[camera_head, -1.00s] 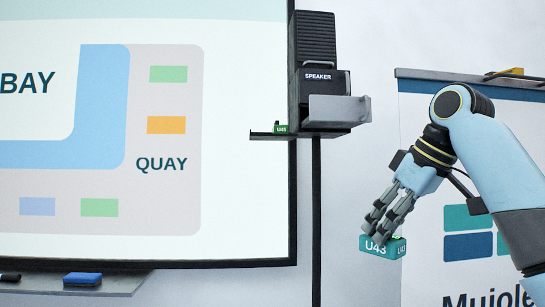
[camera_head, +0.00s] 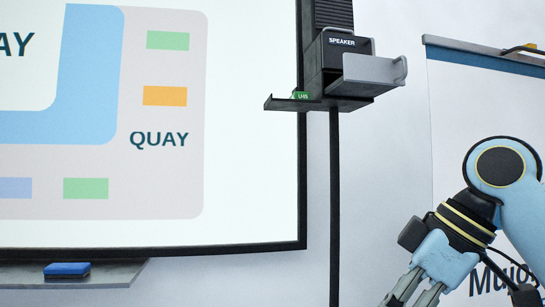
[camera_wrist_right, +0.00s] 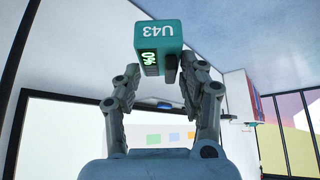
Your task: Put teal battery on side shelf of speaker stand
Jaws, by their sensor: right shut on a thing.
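The teal battery, marked U43 (camera_wrist_right: 160,33), shows in the right wrist view, between the fingertips of my right gripper (camera_wrist_right: 168,75). The gripper is shut on it. In the head view the gripper (camera_head: 412,292) is at the bottom right, below and to the right of the speaker stand (camera_head: 335,190); its fingertips and the battery are cut off by the frame. The stand's side shelf (camera_head: 282,104) juts out to the left below the speaker (camera_head: 342,42). A green battery marked U45 (camera_head: 300,96) sits on that shelf beside the speaker. My left gripper is not in view.
A grey bracket (camera_head: 370,72) sticks out at the right of the speaker. A large screen (camera_head: 250,180) stands behind and left of the stand. A blue eraser (camera_head: 67,269) lies on a ledge (camera_head: 120,272) below the screen.

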